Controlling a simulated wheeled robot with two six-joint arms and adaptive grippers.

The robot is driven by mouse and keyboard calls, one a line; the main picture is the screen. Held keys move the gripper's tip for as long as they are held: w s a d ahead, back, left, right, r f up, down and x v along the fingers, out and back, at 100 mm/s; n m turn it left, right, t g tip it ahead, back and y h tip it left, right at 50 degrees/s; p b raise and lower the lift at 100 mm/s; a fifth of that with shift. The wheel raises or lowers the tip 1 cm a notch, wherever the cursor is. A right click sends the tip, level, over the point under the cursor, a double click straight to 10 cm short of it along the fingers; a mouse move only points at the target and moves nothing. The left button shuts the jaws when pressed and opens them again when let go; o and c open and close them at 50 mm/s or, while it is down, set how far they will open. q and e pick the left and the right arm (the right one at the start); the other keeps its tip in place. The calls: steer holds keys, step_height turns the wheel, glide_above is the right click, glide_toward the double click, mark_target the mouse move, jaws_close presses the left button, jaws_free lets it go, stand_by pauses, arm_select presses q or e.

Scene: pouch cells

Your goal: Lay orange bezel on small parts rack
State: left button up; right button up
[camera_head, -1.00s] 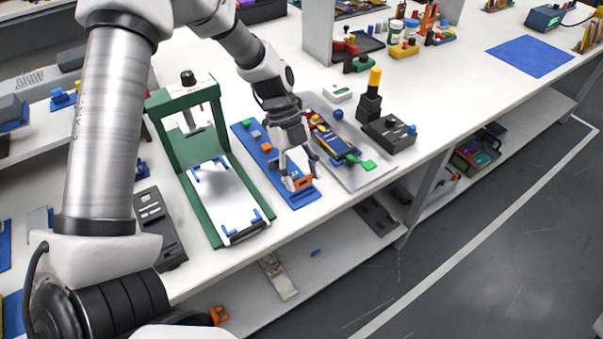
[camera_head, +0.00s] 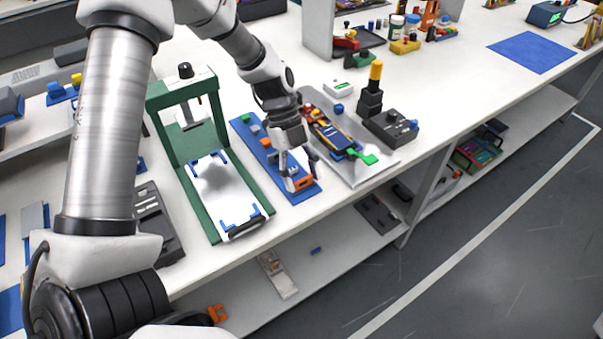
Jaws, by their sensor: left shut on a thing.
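The orange bezel (camera_head: 304,184) is at the near end of the blue small parts rack (camera_head: 274,168). It lies low over or on the rack; I cannot tell whether it touches. My left gripper (camera_head: 289,181) points down at that near end and is shut on the bezel, partly hiding it. The rack is a long blue strip with a green block (camera_head: 246,118), a grey block (camera_head: 254,129) and a small orange piece (camera_head: 266,143) toward its far end. My right gripper is out of view.
A green press frame (camera_head: 196,170) stands just left of the rack. The table's front edge is close to the rack's near end. A blue mat (camera_head: 531,54) lies far right.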

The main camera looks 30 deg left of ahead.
arm_select(q)
steer(key=shift+f+b, duration=0.3)
steer(key=shift+f, duration=0.15)
steer(key=o, duration=0.8)
steer(key=shift+o, duration=0.2)
steer(key=shift+r, duration=0.1)
steer(key=v, duration=1.2)
